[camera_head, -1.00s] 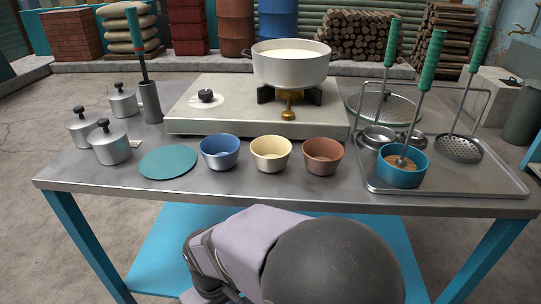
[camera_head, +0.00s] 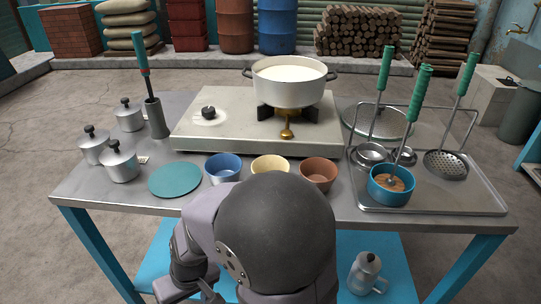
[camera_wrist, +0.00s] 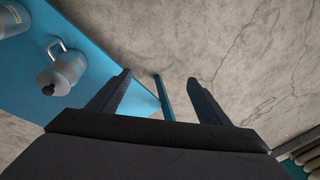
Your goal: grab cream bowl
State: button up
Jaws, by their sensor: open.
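The cream bowl (camera_head: 271,164) stands on the metal table between a blue bowl (camera_head: 223,167) and a reddish-brown bowl (camera_head: 318,174). My arm covers its lower part in the head view. My gripper (camera_wrist: 166,84) is open and empty in the wrist view, its two dark fingers well apart. It points past the blue lower shelf toward the floor, and no bowl shows between the fingers. In the head view the fingers are hidden.
A stove (camera_head: 250,137) with a white pot of milk (camera_head: 290,92) stands behind the bowls. A teal disc (camera_head: 175,180) lies left of them. A rack tray (camera_head: 430,205) with green-handled ladles and a blue pot (camera_head: 391,196) is at right. A metal jug (camera_head: 367,272) stands on the lower shelf.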

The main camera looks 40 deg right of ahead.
jog(key=w+r+m+t+h+p, duration=0.25)
jog(key=w+r+p, duration=0.65)
jog(key=r+p, duration=0.75)
jog(key=s+d+r+m+g+h+p, duration=0.1)
jog(key=s+d+r+g+h+p, duration=0.2)
jog(key=s+d+r+h+p, duration=0.6)
jog(key=s+d+r+g+p, duration=0.2)
jog(key=s+d+r+p, duration=0.4)
jog(key=p, duration=0.7)
jog(key=w+d+m+t+h+b, duration=0.3)
jog(key=d+m+t+h+b, duration=0.15)
jog(key=d+h+b, duration=0.35)
jog(key=w+f+m+t+y+b, duration=0.1)
jog(key=f, duration=0.1)
jog(key=f+t+y+b, duration=0.1)
jog(key=f+t, duration=0.1)
jog(key=f, duration=0.1)
jog(key=w+f+m+t+y+b, duration=0.1)
jog(key=f+y, duration=0.1)
jog(key=shift+w+d+f+m+t, duration=0.1)
jog(key=shift+w+f+m+t, duration=0.2)
jog(key=shift+f+t, duration=0.1)
jog(key=shift+f, duration=0.35)
jog(key=shift+x, duration=1)
jog(key=shift+d, duration=0.1)
